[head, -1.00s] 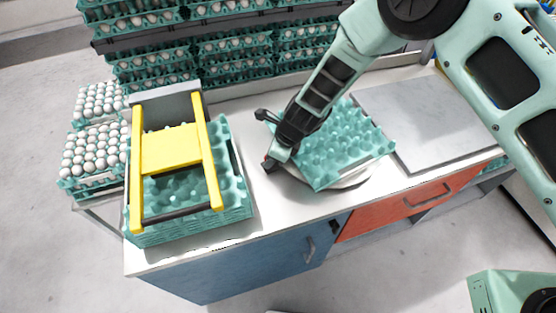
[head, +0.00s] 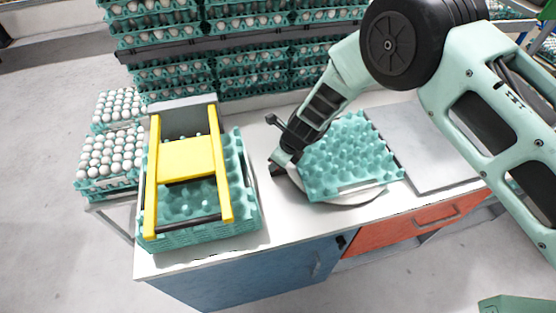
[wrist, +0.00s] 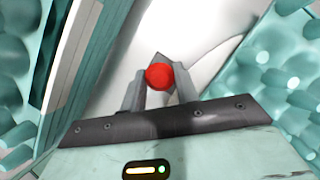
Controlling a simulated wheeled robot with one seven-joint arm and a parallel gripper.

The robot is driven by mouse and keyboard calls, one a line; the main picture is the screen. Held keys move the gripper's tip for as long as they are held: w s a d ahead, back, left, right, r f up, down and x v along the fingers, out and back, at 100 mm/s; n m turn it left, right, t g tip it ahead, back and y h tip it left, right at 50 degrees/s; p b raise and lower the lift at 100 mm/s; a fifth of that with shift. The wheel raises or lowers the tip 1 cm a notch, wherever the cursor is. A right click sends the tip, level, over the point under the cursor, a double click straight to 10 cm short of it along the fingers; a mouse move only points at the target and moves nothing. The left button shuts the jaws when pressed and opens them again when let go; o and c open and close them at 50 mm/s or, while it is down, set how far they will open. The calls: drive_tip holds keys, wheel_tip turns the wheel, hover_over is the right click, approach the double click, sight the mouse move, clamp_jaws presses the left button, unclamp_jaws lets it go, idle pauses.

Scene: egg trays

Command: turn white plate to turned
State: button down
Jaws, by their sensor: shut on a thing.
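The white plate (head: 368,196) lies on the counter, mostly hidden under a teal egg tray (head: 350,158); only its round front rim shows clearly. My gripper (head: 280,165) is low at the left edge of the plate, beside the tray. In the wrist view, a red round knob (wrist: 159,76) sits between the two fingers of my gripper (wrist: 159,90), which are shut on it. How the knob joins the plate is hidden.
A stack of teal trays (head: 245,205) with a yellow frame (head: 187,160) stands left on the counter (head: 285,225). A grey slab (head: 425,145) lies right of the plate. Egg-filled trays (head: 245,60) stand behind, and more egg stacks (head: 108,158) stand at far left.

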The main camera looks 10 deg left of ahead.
drive_tip(key=shift+w+r, duration=0.15)
drive_tip(key=shift+w, duration=0.1)
drive_tip(key=c, duration=1.1)
unclamp_jaws()
drive_tip(key=shift+a, duration=0.1)
drive_tip(key=b+v, duration=0.3)
drive_tip(key=v, duration=1.4)
drive_tip(key=shift+r, duration=0.1)
drive_tip(key=shift+s, duration=0.15)
